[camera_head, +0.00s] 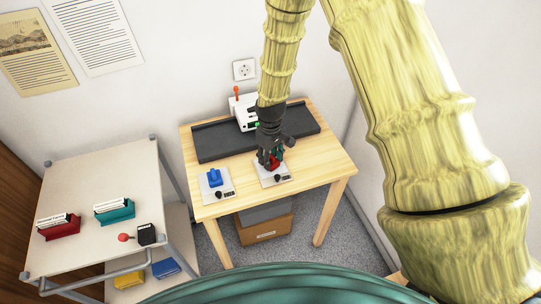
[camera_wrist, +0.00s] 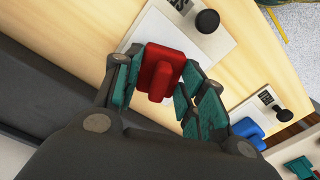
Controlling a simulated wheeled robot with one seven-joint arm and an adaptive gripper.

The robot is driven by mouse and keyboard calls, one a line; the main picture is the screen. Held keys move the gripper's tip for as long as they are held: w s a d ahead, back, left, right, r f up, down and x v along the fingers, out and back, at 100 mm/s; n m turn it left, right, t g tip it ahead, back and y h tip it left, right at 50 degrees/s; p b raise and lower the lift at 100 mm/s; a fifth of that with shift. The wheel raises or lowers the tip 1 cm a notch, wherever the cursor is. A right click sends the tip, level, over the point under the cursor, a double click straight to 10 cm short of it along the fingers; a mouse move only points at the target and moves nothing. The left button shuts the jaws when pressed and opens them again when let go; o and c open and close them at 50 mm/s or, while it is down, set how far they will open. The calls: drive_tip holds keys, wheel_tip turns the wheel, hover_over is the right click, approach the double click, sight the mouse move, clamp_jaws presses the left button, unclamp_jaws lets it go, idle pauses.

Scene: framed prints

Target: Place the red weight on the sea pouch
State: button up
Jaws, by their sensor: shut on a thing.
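A red weight (camera_head: 272,163) is between the fingers of my gripper (camera_head: 268,160), over the right white flat pouch (camera_head: 267,183) on the wooden table. In the wrist view the red weight (camera_wrist: 160,72) has a raised ridge, and my gripper (camera_wrist: 158,82) holds it from both sides. I cannot tell whether it touches the pouch (camera_wrist: 160,28) below it. A blue weight (camera_head: 215,177) sits on the left white pouch (camera_head: 206,195). The labels are too small to read, so I cannot tell which is the sea pouch.
A dark grey tray (camera_head: 212,145) runs along the table's back, with a white device (camera_head: 243,112) behind it. A cart (camera_head: 80,180) at left holds red and teal card holders and a black box with a red knob. The table's right side (camera_head: 325,165) is clear.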

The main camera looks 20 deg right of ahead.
sight(271, 156)
drive_tip(key=shift+f, duration=0.2)
drive_tip(key=o, duration=1.3)
drive_tip(key=shift+r, duration=0.15)
wheel_tip(271, 156, up, 12)
drive_tip(key=b, duration=0.3)
